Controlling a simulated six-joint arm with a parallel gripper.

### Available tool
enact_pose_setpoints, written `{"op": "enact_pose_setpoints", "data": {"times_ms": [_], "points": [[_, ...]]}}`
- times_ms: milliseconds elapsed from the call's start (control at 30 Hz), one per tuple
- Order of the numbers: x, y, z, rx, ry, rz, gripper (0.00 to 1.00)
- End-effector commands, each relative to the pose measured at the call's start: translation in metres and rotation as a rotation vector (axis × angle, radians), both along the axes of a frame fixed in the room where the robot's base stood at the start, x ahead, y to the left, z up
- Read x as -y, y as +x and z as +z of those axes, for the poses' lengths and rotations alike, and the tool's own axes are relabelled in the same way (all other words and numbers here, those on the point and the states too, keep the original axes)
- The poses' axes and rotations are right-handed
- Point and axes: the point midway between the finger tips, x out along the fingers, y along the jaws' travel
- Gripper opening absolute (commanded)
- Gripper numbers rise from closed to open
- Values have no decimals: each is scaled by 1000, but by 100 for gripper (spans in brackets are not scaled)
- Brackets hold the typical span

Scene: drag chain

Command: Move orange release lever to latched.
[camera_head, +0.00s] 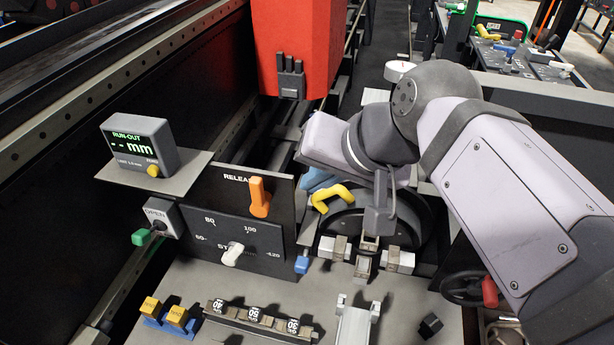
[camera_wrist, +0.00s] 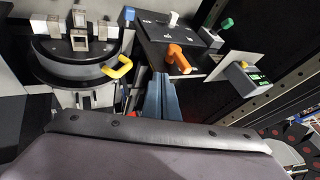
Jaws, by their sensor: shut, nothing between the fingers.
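The orange release lever (camera_head: 260,197) stands nearly upright on a dark panel, under a "RELEASE" label partly covered by the lever. It also shows in the wrist view (camera_wrist: 178,58), where it looks like a thick orange handle. I see no readable "latched" mark. My gripper (camera_head: 314,182) is shut and empty, its blue fingers to the right of the lever and apart from it in the head view. In the wrist view the fingers (camera_wrist: 159,78) point up toward the panel, just below and left of the lever. The arm partly hides the fingers in the head view.
A yellow handle (camera_head: 333,197) on a dark round fixture is close to my fingers. Below the lever are a white dial knob (camera_head: 232,254) and a blue knob (camera_head: 302,265). A run-out display (camera_head: 141,145) and a green-handled switch (camera_head: 141,237) are left.

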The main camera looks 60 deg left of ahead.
Motion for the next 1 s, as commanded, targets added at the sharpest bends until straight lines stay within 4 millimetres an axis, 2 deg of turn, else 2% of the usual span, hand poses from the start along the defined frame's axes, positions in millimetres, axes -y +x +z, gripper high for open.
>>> {"op": "enact_pose_setpoints", "data": {"times_ms": [500, 567, 700, 1000], "points": [[-52, -6, -70, -2, -6, 1, 0], [-59, -15, -65, 1, -1, 6, 0], [-70, -26, -66, 0, -2, 3, 0], [-78, -34, -68, 1, -1, 0, 0]]}}
